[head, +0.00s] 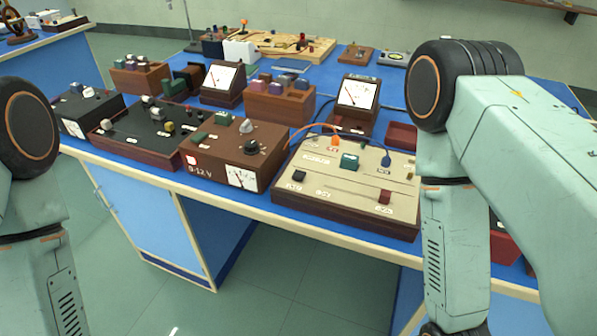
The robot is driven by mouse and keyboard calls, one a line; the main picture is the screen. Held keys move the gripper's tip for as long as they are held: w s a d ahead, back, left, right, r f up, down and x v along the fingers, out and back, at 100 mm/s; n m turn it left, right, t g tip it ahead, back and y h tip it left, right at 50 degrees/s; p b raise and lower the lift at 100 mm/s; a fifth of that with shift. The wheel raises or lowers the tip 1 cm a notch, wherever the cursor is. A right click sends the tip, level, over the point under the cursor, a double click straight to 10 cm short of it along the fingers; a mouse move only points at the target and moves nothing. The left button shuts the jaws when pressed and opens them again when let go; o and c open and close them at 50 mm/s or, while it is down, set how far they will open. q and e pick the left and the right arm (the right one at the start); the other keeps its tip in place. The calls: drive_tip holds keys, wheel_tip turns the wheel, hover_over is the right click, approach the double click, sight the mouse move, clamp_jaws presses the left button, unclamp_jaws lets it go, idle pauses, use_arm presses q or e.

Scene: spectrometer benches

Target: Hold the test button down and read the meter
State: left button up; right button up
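A cream-topped panel box (330,184) with a dark wooden base stands at the front edge of the blue bench. It carries a black button (299,175), a green block (349,161) and a dark red button (385,197). Their labels are too small to read, so I cannot tell which is the test button. A wooden upright meter (356,92) stands behind the panel, its white dial facing me. A similar meter (220,77) stands further left. Needle readings are too small to tell. My arms show at both sides, but neither gripper is in view.
A brown "0-12 V" supply box (235,153) with a small dial stands left of the panel. Further left is a black control box (148,127). Orange and blue leads (386,160) plug into the panel's back. A wooden board (285,45) lies behind. The floor before the bench is clear.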

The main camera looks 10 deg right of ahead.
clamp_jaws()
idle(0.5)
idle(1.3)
